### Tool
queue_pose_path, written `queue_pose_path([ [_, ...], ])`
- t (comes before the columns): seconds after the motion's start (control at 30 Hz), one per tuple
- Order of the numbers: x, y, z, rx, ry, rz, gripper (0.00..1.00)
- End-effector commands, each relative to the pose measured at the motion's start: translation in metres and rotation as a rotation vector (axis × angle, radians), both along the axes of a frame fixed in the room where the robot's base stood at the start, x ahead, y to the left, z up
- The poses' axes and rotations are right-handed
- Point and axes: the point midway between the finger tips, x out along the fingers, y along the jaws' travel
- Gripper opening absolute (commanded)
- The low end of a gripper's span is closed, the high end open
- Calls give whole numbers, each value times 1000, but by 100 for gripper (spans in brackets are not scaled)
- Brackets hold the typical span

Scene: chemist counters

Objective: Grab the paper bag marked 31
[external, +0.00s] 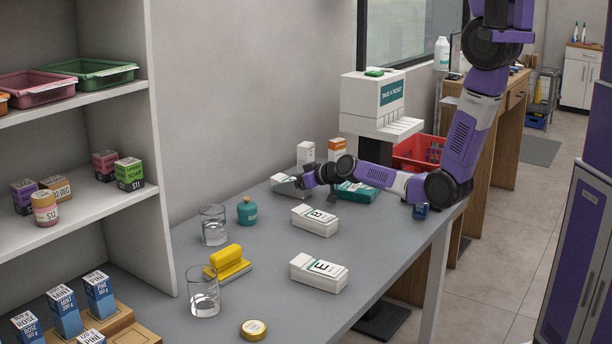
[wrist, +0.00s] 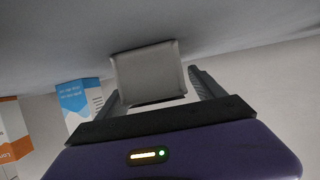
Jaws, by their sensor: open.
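No number 31 is readable in either view. My gripper (external: 300,183) is low over the far part of the counter, beside a pale packet with a dark green mark (external: 284,184). In the wrist view my gripper (wrist: 158,88) is open, and a plain pale grey-white block-like item (wrist: 148,73) shows between its two fingers. This may be the same packet; its marking is hidden from the wrist. I cannot tell whether the fingers touch it.
A white carton (external: 306,153) and an orange-and-white one (external: 338,150) stand behind my gripper. A teal box (external: 356,192) lies close to my forearm. White packets marked B (external: 314,221) and E (external: 318,273) lie nearer. A ticket dispenser (external: 372,100) stands behind.

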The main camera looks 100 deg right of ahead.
Motion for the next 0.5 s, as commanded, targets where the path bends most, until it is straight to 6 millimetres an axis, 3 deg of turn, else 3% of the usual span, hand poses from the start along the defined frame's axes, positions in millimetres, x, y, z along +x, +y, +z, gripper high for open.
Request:
queue_pose_path([
  [0.03, 0, 0, 0, 0, 0, 0, 72],
  [0.37, 0, 0, 0, 0, 0, 0, 8],
  [0.5, 0, 0, 1, -1, -1, 0, 6],
])
